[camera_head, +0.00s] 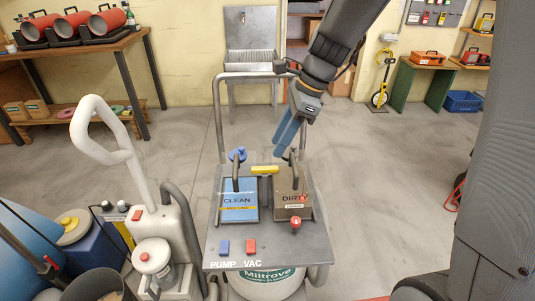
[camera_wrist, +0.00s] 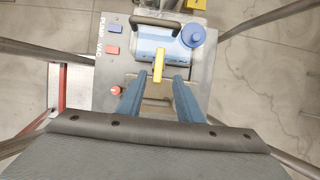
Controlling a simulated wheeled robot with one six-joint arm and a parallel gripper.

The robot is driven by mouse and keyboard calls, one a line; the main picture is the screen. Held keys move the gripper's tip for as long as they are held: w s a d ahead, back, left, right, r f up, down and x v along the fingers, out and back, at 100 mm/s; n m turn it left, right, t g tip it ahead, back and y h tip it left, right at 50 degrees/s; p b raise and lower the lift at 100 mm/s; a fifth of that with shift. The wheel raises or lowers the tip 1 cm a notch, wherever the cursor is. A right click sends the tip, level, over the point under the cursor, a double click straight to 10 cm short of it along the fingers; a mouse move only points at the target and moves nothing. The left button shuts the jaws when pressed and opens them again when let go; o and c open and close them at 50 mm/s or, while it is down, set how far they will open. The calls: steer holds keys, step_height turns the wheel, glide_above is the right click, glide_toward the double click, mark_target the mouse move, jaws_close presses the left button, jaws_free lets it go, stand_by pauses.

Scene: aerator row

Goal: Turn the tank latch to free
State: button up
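The yellow tank latch (camera_head: 265,169) is a short bar lying crosswise over the gap between the blue CLEAN tank (camera_head: 239,201) and the brown DIRTY tank (camera_head: 293,204). In the wrist view the latch (camera_wrist: 158,62) points toward my gripper, with its near end between the lines of my blue fingertips. My gripper (camera_head: 282,149) reaches down from the upper right, beside and apparently above the latch's right end. In the wrist view my gripper (camera_wrist: 160,80) is open, with nothing held. Contact with the latch is not visible. The fingers partly hide the DIRTY tank in the wrist view.
Black handles stand up from both tanks. A blue cap (camera_head: 238,155), a red knob (camera_head: 296,222), a blue PUMP switch (camera_head: 224,247) and a red VAC switch (camera_head: 250,246) are on the cart. The cart's grey upright frame (camera_head: 218,115) rises behind the tanks.

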mark_target(265, 167)
steer(key=x, duration=0.7)
steer(key=shift+s+a+f, duration=0.1)
steer(key=shift+a+f, duration=0.1)
jaws_close()
